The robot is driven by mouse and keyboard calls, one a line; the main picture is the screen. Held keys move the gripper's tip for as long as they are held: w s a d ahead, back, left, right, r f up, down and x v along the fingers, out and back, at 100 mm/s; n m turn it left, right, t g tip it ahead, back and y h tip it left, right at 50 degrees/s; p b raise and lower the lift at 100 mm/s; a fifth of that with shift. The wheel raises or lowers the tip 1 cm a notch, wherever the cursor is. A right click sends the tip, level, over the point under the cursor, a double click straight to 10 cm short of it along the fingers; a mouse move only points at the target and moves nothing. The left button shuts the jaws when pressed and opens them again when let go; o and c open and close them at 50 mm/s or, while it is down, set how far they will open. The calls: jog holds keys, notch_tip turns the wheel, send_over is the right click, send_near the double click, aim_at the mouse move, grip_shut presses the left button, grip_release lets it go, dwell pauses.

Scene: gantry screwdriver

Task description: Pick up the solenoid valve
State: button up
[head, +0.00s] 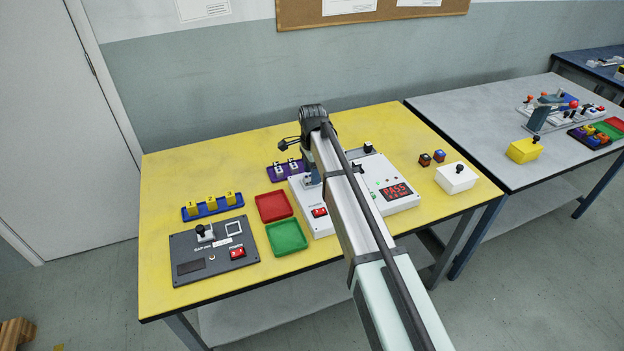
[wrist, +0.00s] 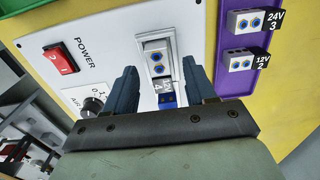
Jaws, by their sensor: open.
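A solenoid valve (wrist: 157,57), a grey block with two blue-ringed ports and a blue lower part with a label, sits in a slot of the white panel (wrist: 110,25) in the wrist view. My gripper (wrist: 159,66) is open, with one dark finger on each side of this valve; whether either finger touches it cannot be told. Two similar valves, labelled 24V 3 (wrist: 245,22) and 12V 2 (wrist: 240,63), stand in a purple tray (wrist: 207,72) to the right. In the head view my gripper (head: 311,179) is over the white tester (head: 326,227), partly hidden by my arm.
The panel has a red power switch (wrist: 64,58) and a black knob (wrist: 95,103). On the yellow table are a red tray (head: 273,207), a green tray (head: 287,237), a grey gap tester (head: 195,262) and a white box (head: 455,180). The table's left back is clear.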

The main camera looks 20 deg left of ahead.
jog(key=shift+f, duration=0.3)
grip_shut()
dwell(0.3)
